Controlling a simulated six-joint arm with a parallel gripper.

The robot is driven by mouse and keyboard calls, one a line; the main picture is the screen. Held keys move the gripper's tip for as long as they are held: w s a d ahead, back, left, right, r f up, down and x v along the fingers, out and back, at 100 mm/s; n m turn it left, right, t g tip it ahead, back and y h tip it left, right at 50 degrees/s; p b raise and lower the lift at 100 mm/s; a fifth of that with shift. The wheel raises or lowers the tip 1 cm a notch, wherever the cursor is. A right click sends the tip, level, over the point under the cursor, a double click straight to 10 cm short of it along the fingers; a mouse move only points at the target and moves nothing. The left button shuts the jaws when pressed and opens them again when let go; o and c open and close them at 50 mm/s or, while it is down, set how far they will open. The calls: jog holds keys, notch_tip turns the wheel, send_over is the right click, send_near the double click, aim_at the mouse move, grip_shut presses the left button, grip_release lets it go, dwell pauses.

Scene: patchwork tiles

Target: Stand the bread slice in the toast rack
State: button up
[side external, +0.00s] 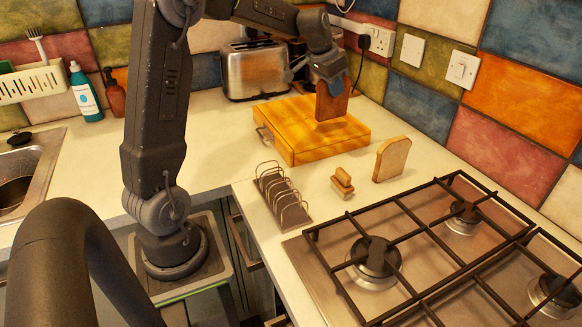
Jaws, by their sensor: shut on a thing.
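My gripper (331,80) is above the wooden board (292,150), shut on a brown bread slice (333,103). The slice is held upright, its lower edge over the board's top. I cannot tell whether it touches the board. The toast rack (268,187), with several thin wire loops on a dark base, sits on the counter in front of the board, near the hob. Its slots look empty. The fingertips are partly hidden by the slice and the gripper body.
A paler bread-shaped slice (392,158) stands on the counter right of the board. A small wooden block-like thing (342,183) lies between it and the rack. The hob (420,250) fills the front right. A steel toaster (254,72) stands behind the board.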

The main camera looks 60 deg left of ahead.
jog(key=shift+s+d+f+n+y, duration=0.1)
jog(key=shift+s+d+n+y, duration=0.5)
jog(key=shift+n, duration=0.4)
jog(key=s+d+n+g, duration=0.4)
jog(key=s+n, duration=0.5)
jog(key=n, duration=0.7)
jog(key=s+d+n+g+h, duration=0.1)
jog(key=s+d+n+g, duration=0.4)
jog(key=s+n, duration=0.5)
jog(key=shift+d+r+n+h, duration=0.3)
jog(key=shift+r+n, duration=0.15)
jog(key=shift+n, duration=3.25)
jog(key=shift+f, duration=5.15)
